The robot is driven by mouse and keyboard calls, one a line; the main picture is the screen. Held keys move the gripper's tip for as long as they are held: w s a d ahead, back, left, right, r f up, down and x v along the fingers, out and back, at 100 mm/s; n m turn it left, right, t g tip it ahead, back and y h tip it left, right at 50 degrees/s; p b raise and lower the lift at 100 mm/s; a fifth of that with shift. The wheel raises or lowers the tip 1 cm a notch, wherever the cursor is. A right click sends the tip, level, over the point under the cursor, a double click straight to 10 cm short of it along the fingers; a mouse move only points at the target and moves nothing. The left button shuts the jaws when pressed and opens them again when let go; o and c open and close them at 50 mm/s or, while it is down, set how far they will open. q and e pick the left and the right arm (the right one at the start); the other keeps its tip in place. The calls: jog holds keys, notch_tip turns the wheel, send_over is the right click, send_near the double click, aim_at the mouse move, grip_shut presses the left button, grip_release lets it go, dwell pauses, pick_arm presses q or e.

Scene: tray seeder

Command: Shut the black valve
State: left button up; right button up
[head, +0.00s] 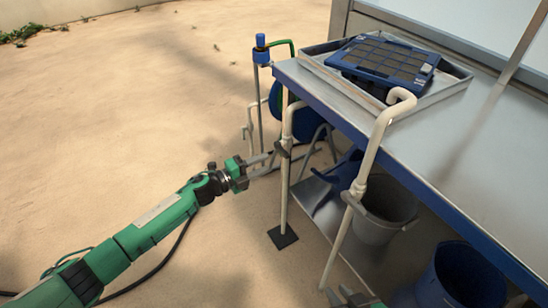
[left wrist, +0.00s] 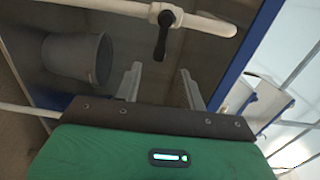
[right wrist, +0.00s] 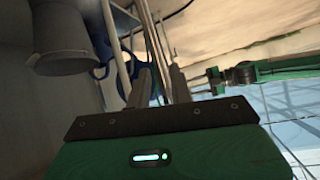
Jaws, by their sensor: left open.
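The black valve (head: 283,151) sits on an upright pale pipe by the table's near corner. In the left wrist view, the black valve (left wrist: 163,35) shows its handle crosswise to the pipe, pointing toward my fingers. My left gripper (head: 268,163) is open and empty, just left of the valve. In its own view, the left fingertips (left wrist: 160,74) lie apart on either side of the handle's line, short of it. My right gripper (head: 352,296) shows only partly at the bottom edge of the head view. In the right wrist view, its fingertips (right wrist: 153,75) are apart with nothing clearly between them.
A blue-edged metal table (head: 455,150) carries a metal tray (head: 462,75) and a blue seed tray (head: 385,57). A second pale pipe (head: 370,150) stands nearer. A grey bucket (head: 385,225) and a blue bin (head: 465,275) stand below. Sandy ground at left is clear.

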pick_arm(q)
jog(key=v, duration=0.7)
pick_arm(e)
jog(key=shift+s+d+g, duration=0.2)
jog(key=shift+d+g, duration=0.1)
jog(key=shift+d, duration=0.25)
